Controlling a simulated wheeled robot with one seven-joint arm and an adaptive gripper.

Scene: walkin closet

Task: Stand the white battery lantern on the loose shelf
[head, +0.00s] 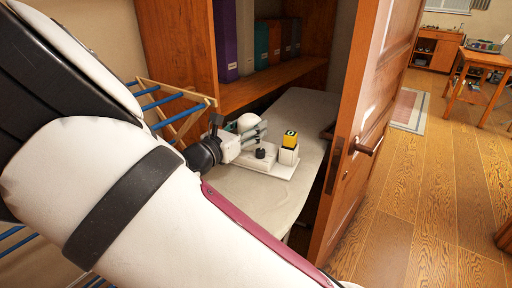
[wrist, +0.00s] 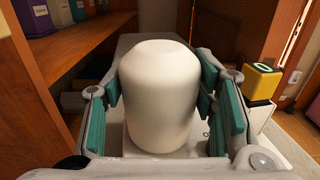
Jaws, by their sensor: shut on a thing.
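The white battery lantern (wrist: 160,95) is a smooth, rounded white cylinder standing upright between my fingers in the wrist view. Its pale domed top (head: 248,121) shows in the head view. My gripper (head: 256,134) is shut on its sides, with the teal finger pads on the left and right. A white slab (head: 279,172), which looks like the loose shelf, lies on a long grey surface, below and beside my gripper.
A small black object (head: 265,151) is close by. Binders (head: 226,45) fill a wooden shelf behind. An open door (head: 362,130) stands right. The grey surface (head: 301,108) is clear behind the slab.

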